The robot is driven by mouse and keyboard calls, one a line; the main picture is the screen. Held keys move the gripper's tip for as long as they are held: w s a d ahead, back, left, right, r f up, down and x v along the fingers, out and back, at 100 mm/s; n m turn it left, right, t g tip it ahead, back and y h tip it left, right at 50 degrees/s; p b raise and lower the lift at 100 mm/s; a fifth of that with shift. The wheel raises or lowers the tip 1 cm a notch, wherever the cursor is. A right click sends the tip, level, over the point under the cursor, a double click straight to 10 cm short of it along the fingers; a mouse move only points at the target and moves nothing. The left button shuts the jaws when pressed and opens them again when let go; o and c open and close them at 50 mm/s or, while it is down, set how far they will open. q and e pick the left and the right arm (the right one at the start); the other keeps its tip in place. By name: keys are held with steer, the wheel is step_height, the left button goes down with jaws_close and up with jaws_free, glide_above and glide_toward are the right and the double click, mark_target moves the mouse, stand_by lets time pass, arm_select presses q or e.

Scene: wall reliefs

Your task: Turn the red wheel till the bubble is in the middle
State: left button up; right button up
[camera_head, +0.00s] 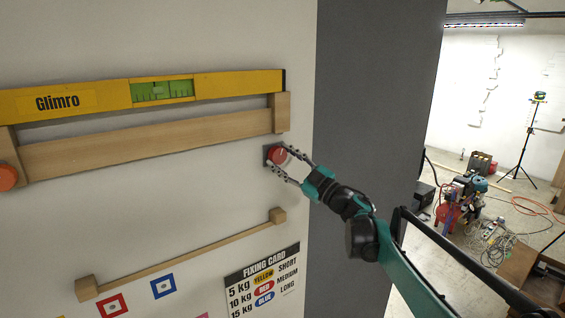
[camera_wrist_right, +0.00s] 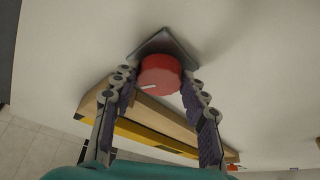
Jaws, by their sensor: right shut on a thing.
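The red wheel (camera_head: 277,155) is a small round knob on a dark square plate on the wall, below the level's right end. In the right wrist view the red wheel (camera_wrist_right: 160,74) has a white mark near its edge. My right gripper (camera_head: 282,163) is shut on the wheel, one finger on each side; it also shows in the right wrist view (camera_wrist_right: 160,85). The yellow spirit level (camera_head: 110,92), marked "Glimro", has a green vial (camera_head: 162,91). The bubble is too small to place surely in the vial. My left gripper is not in view.
A wooden board (camera_head: 150,140) runs under the level, with an orange disc (camera_head: 7,177) at its left end. A thin wooden rail (camera_head: 190,252) and a fixing card (camera_head: 263,283) are lower on the wall. Tools and cables (camera_head: 490,240) lie on the floor at right.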

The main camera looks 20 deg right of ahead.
steer(key=shift+d+r+n+g+y, duration=0.15)
steer(key=shift+n+g, duration=0.3)
steer(key=shift+n, duration=0.65)
steer(key=shift+a+f+n+g+y, duration=0.15)
steer(key=shift+n+g, duration=0.3)
steer(key=shift+n, duration=0.65)
steer(key=shift+d, duration=0.1)
steer(key=o, duration=1.2)
steer(key=shift+c, duration=0.2)
steer(key=v, duration=1.2)
steer(key=shift+r, duration=0.1)
